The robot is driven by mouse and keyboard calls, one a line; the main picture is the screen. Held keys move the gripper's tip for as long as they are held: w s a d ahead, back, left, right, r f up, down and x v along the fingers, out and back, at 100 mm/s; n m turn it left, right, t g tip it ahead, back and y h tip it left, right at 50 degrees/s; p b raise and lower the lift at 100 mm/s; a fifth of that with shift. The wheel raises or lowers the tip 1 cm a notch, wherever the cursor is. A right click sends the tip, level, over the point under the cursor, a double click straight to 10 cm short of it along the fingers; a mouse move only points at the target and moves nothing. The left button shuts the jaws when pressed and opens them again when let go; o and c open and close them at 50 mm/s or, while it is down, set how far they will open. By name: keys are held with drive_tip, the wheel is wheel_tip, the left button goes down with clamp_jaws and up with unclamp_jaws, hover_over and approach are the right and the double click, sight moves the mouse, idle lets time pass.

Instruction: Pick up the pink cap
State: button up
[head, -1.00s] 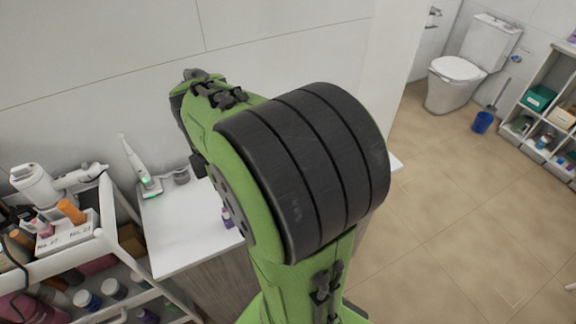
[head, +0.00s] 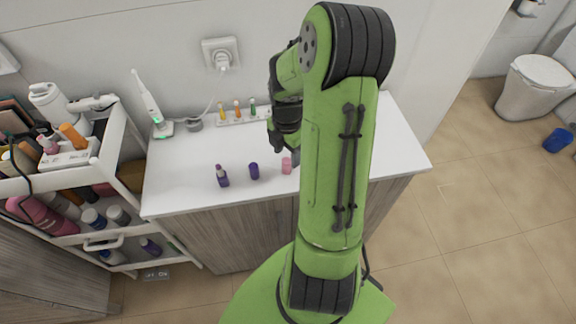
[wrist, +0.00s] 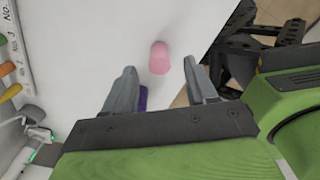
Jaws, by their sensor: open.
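The pink cap (head: 286,165) stands on the white counter near its front edge, to the right of a purple cap (head: 254,171). My gripper (head: 277,143) is open above the counter, just behind the pink cap in the head view. In the wrist view the pink cap (wrist: 159,57) shows between and slightly beyond the fingertips of my open, empty gripper (wrist: 159,66). A purple item (wrist: 143,97) shows between the fingers, partly hidden by the gripper body. The exact height of the fingers above the counter is hard to tell.
A purple lipstick (head: 222,176) stands left of the caps. A holder with several coloured lipsticks (head: 237,117) is at the wall, near an electric toothbrush (head: 151,106). A crowded cart (head: 108,150) stands at the left. The counter's right part is clear.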

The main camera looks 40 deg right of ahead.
sight(287, 160)
wheel_tip(287, 160, down, 6)
drive_tip(key=shift+r+b, duration=0.1)
drive_tip(key=shift+b, duration=0.3)
drive_tip(key=shift+a, duration=0.1)
drive_tip(key=shift+c, duration=1.1)
drive_tip(key=shift+r, duration=0.1)
clamp_jaws()
